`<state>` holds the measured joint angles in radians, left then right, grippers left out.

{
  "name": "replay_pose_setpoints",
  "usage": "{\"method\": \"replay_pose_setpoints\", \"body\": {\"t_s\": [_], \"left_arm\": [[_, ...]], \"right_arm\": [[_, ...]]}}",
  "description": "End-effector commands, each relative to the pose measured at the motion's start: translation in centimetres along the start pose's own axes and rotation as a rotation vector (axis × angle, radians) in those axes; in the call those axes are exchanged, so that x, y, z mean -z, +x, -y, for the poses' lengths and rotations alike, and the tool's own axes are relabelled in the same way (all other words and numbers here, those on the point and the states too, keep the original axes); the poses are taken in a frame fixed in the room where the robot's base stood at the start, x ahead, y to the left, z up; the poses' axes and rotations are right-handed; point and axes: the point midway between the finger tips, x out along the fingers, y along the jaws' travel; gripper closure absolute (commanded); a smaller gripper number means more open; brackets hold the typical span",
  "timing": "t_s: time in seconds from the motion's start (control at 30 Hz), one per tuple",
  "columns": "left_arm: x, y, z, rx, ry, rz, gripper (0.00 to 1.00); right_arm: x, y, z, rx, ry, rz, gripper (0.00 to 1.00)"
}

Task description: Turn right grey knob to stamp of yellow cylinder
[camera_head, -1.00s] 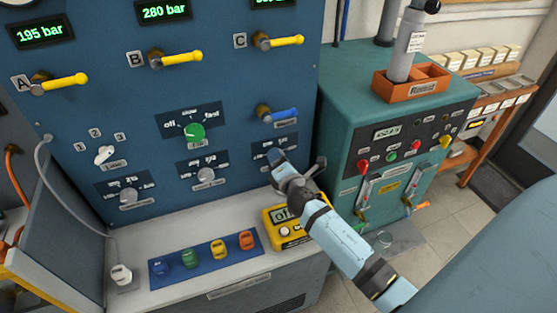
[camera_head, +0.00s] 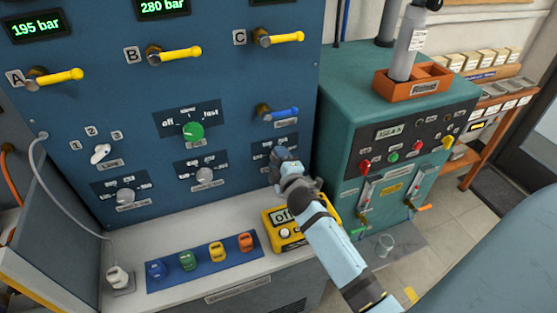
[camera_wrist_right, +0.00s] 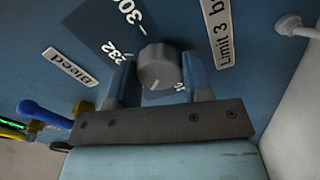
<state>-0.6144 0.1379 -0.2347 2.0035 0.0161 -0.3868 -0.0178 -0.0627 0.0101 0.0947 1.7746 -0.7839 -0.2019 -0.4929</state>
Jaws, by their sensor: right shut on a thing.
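The right grey knob (camera_wrist_right: 157,66) sits on the blue panel, on a dark scale plate marked 232 and 30-something, beside a "Limit 3" label. My right gripper (camera_wrist_right: 160,84) has its two blue fingers on either side of the knob, shut on it. In the head view my right gripper (camera_head: 277,167) covers this knob at the panel's lower right. The yellow cylinder (camera_head: 216,251) stands on a blue mat (camera_head: 204,276) between a green and an orange one. Its stamp is too small to read. My left gripper is not in view.
Two other grey knobs (camera_head: 204,176) and a green knob (camera_head: 193,132) are on the panel. A blue lever (camera_head: 280,114) is above the gripper. A yellow meter (camera_head: 275,234) lies below it on the ledge. A teal machine (camera_head: 350,110) stands to the right.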

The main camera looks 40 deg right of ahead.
Motion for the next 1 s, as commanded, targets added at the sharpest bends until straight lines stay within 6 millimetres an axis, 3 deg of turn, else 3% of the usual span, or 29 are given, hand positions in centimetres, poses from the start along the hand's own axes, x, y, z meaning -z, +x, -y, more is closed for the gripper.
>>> {"method": "replay_pose_setpoints", "body": {"t_s": [0.4,0.9,0.93,1.0], "left_arm": [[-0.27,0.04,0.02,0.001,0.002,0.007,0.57],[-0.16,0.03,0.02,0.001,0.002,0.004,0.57],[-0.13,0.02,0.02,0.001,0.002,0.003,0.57],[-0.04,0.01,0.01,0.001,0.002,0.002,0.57]], "right_arm": [[0.00,-0.01,0.01,0.001,0.158,0.000,0.78],[-0.01,-0.02,0.03,0.001,0.171,0.000,0.78],[-0.01,-0.02,0.03,0.001,0.171,0.000,0.47],[-0.01,-0.02,0.03,0.001,0.171,0.000,0.31]]}}
